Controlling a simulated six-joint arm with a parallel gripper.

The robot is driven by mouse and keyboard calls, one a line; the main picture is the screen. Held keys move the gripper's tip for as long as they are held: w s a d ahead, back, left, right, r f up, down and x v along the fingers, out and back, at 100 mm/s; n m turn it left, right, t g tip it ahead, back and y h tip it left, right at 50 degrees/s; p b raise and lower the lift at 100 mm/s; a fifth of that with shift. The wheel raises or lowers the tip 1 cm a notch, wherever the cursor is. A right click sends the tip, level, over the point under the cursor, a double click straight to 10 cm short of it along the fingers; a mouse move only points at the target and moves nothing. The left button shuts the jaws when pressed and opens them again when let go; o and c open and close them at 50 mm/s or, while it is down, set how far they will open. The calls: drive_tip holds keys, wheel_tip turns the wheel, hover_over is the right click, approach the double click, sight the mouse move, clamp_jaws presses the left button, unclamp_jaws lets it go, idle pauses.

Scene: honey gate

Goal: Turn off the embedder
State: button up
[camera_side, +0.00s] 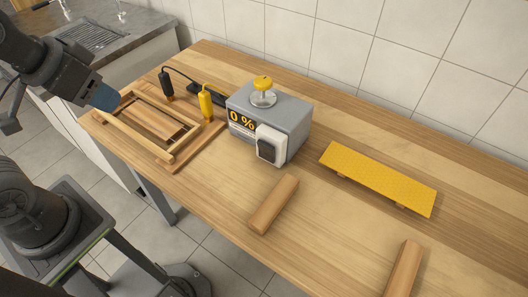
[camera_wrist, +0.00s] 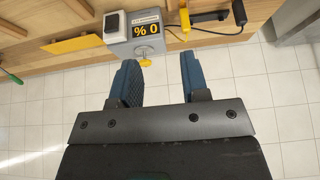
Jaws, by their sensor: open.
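The embedder (camera_side: 290,122) is a grey box on the wooden table, with a "0 %" display (camera_side: 242,121) on its front. A yellow knob (camera_side: 263,82) sits on its top, and a white-framed dark rocker switch (camera_side: 268,148) is on its front. In the wrist view the embedder (camera_wrist: 120,46) appears upside down at the top, with the switch (camera_wrist: 114,23) and the knob (camera_wrist: 145,62). My gripper (camera_side: 104,97) is at the left, above the wooden frame's left end and apart from the embedder. In the wrist view its blue fingers (camera_wrist: 161,78) are spread and empty.
A wooden frame (camera_side: 180,155) lies left of the embedder. A yellow sheet (camera_side: 380,180) lies to the right. Wooden blocks (camera_side: 273,205) (camera_side: 403,268) lie in front. A tiled wall is behind.

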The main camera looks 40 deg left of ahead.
drive_tip(key=shift+w+a+f, duration=0.15)
drive_tip(key=shift+w+a, duration=0.05)
drive_tip(key=shift+w, duration=0.15)
drive_tip(key=c, duration=0.3)
drive_tip(key=w, duration=0.1)
drive_tip(key=w+f+m+t+y, duration=0.1)
drive_tip(key=w, duration=0.1)
drive_tip(key=w+a+f+m+y, duration=0.1)
drive_tip(key=w, duration=0.1)
drive_tip(key=shift+f, duration=0.1)
clamp_jaws()
drive_tip(key=w+d+f+m+t+h, duration=0.1)
drive_tip(key=w+d+f+m+t, duration=0.15)
drive_tip(key=w+m, duration=0.3)
drive_tip(key=d+f+m+g+h, duration=0.3)
drive_tip(key=d+f+m+h, duration=0.3)
drive_tip(key=d+f+m, duration=0.3)
drive_tip(key=d+f, duration=0.1)
drive_tip(key=d, duration=0.1)
drive_tip(key=shift+s+d+f, duration=0.15)
drive_tip(key=shift+d+f, duration=0.2)
